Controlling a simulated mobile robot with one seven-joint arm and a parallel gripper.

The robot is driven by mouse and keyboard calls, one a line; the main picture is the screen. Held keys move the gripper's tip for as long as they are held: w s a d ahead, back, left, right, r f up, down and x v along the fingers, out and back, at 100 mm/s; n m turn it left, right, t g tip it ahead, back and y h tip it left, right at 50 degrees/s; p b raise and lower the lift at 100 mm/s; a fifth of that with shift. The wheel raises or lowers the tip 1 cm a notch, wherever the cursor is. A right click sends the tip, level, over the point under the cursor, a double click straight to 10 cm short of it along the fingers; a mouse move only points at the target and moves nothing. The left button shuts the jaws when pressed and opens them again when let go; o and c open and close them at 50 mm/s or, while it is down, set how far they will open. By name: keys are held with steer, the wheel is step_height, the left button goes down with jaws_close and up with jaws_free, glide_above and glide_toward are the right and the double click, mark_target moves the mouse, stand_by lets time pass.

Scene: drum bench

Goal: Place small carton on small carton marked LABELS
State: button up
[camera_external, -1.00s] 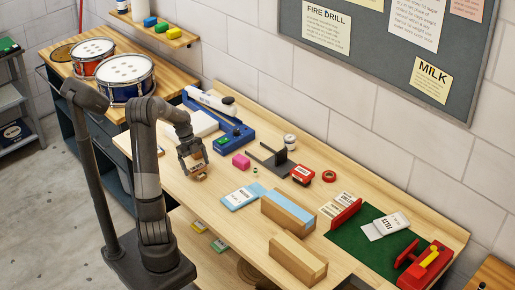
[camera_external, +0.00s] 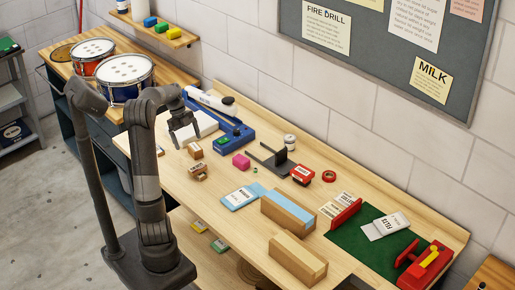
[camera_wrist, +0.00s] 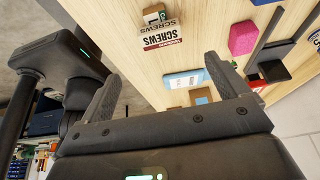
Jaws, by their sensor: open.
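My gripper (camera_external: 184,142) is open and empty above the bench's left part. In the wrist view its two fingers (camera_wrist: 160,75) stand wide apart with nothing between them. One small brown carton (camera_external: 194,150) is just right of and below my gripper in the external view. A second small carton (camera_external: 199,171) is nearer the front edge. They look apart, not stacked. The wrist view shows a carton marked SCREWS (camera_wrist: 159,38) beyond the fingers. I cannot read LABELS on either carton.
A magenta block (camera_external: 241,161) lies to the right of the cartons, with a blue device (camera_external: 235,138) behind it. A light blue packet (camera_external: 241,196) and long brown boxes (camera_external: 287,212) are farther right. Bare bench lies between the cartons and the packet.

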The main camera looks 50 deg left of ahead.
steer(key=shift+d, duration=0.1)
steer(key=s+d+r+n+t+y, duration=0.1)
steer(key=s+d+r+n+y, duration=0.2)
steer(key=d, duration=0.6)
steer(key=d+r+n+y, duration=0.1)
steer(key=d+r+n, duration=0.2)
steer(key=d+n, duration=0.35)
steer(key=s+d+n+t, duration=0.4)
steer(key=s+d+n, duration=0.4)
steer(key=d, duration=0.5)
steer(key=s, duration=0.2)
steer(key=shift+s+r+t, duration=0.3)
steer(key=shift+s+r, duration=0.05)
steer(key=shift+s, duration=0.05)
